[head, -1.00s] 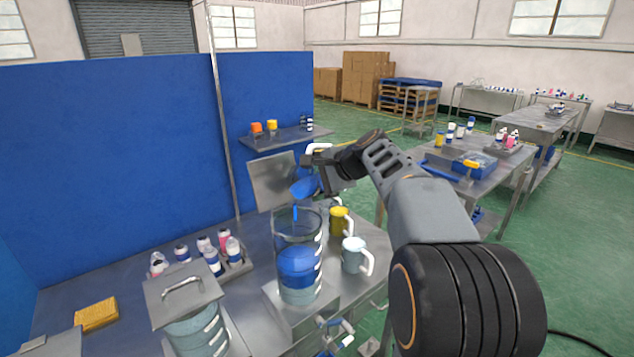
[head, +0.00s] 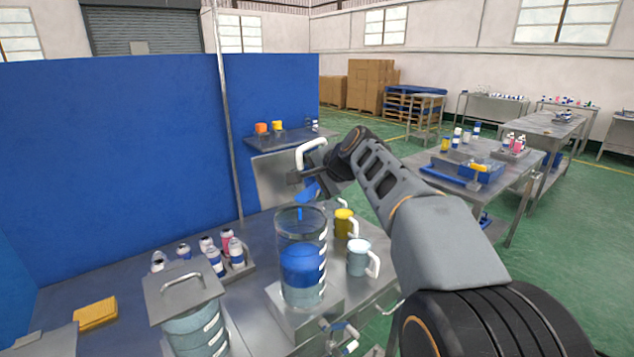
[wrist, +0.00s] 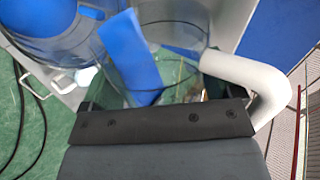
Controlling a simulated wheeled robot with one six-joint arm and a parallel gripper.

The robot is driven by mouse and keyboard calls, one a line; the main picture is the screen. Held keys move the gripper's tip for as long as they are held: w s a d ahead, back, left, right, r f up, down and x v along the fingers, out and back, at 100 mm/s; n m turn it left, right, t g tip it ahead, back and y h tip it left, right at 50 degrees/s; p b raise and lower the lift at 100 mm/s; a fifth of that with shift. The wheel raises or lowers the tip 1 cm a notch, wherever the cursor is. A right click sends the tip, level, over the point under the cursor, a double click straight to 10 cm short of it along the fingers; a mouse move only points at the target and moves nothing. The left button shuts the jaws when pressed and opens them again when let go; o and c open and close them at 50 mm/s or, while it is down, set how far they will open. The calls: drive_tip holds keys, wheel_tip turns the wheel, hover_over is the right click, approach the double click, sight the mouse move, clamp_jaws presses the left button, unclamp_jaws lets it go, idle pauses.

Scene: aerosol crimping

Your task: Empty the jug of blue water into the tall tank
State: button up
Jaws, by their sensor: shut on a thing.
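My gripper (head: 308,178) is shut on the clear jug, just above the tall tank. The jug is steeply tilted, its white handle (head: 312,152) up and its mouth toward the tank. Blue water (head: 309,191) shows in the jug, and a thin blue stream falls from it into the tank's open top. In the wrist view the jug's blue water (wrist: 132,58) lies along one wall, and the white handle (wrist: 262,85) is at right. The tall clear tank (head: 301,232) stands upright on a metal stand, with blue liquid above a paler layer. The jaws' contact is partly hidden.
A yellow mug (head: 343,223) and a pale blue mug (head: 358,257) stand right of the tank. A lidded container (head: 183,288) and several bottles in a tray (head: 237,268) stand left. A yellow sponge-like block (head: 95,314) lies at far left. A blue partition (head: 110,160) rises behind.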

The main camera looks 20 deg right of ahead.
drive_tip(key=shift+s+a+r+n+t+h+b, duration=0.2)
drive_tip(key=shift+a+n+t+h, duration=0.05)
drive_tip(key=shift+a+n+h, duration=0.15)
drive_tip(key=shift+s+a+r+n+t+h+b, duration=0.15)
drive_tip(key=shift+a+r+n+t+h+b, duration=0.1)
drive_tip(key=shift+a+n+h, duration=0.15)
drive_tip(key=shift+a, duration=0.1)
idle(2.1)
drive_tip(key=shift+w+d+f+m+g+y+p, duration=0.1)
drive_tip(key=shift+w+d+m+g+y+p, duration=0.1)
drive_tip(key=shift+d, duration=0.15)
drive_tip(key=shift+w+d+f+m+g+y+p, duration=0.1)
drive_tip(key=shift+d+m+p, duration=0.1)
drive_tip(key=shift+d, duration=0.1)
drive_tip(key=shift+w+d+f+m+g+y+p, duration=0.15)
drive_tip(key=shift+d+f+m+g+y+p, duration=0.05)
drive_tip(key=shift+d+m+y+p, duration=0.3)
drive_tip(key=shift+w+d+f+m+g+y+p, duration=0.2)
drive_tip(key=shift+d+m+y+p, duration=0.15)
drive_tip(key=shift+y, duration=0.25)
drive_tip(key=shift+a, duration=0.15)
